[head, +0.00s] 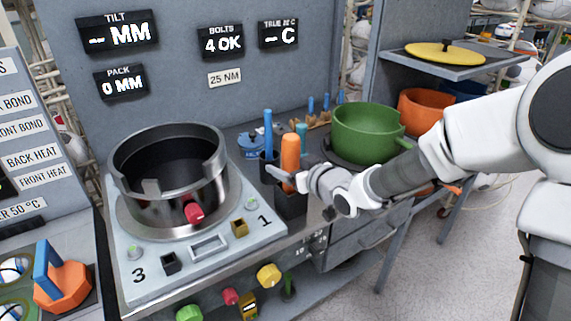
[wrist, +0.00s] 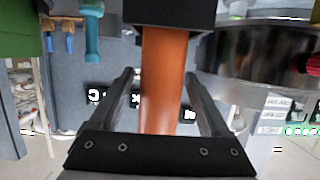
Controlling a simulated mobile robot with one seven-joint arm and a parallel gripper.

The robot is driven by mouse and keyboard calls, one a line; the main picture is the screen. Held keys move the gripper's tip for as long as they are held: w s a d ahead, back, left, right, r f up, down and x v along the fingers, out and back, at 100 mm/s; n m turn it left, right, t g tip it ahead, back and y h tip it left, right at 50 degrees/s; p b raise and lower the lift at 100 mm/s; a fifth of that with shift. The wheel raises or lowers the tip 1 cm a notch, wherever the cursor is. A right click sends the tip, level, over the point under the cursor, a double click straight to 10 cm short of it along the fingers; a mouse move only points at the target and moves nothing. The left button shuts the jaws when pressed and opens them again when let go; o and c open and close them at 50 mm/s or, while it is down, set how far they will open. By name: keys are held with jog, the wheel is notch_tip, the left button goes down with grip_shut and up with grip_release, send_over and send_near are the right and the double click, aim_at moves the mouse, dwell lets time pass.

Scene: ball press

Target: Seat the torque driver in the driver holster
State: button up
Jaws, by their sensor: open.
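The torque driver, with its orange handle (head: 290,153), stands upright at the black box-shaped holster (head: 291,204). In the wrist view the orange handle (wrist: 163,85) runs into the dark holster block (wrist: 168,14); its lower end is hidden there, so its depth cannot be told. My gripper (head: 280,176) reaches in from the right at the handle's lower part. In the wrist view my gripper (wrist: 162,74) is open, one finger on each side of the handle, with gaps visible.
A steel ring-shaped press (head: 168,170) stands left of the holster on a grey plate. A blue-handled tool (head: 268,130) and a teal-handled tool (head: 302,134) stand close behind the driver. A green pot (head: 365,132) sits behind my arm at the right.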

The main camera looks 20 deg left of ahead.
jog(key=p+v, duration=0.2)
jog(key=v, duration=0.9)
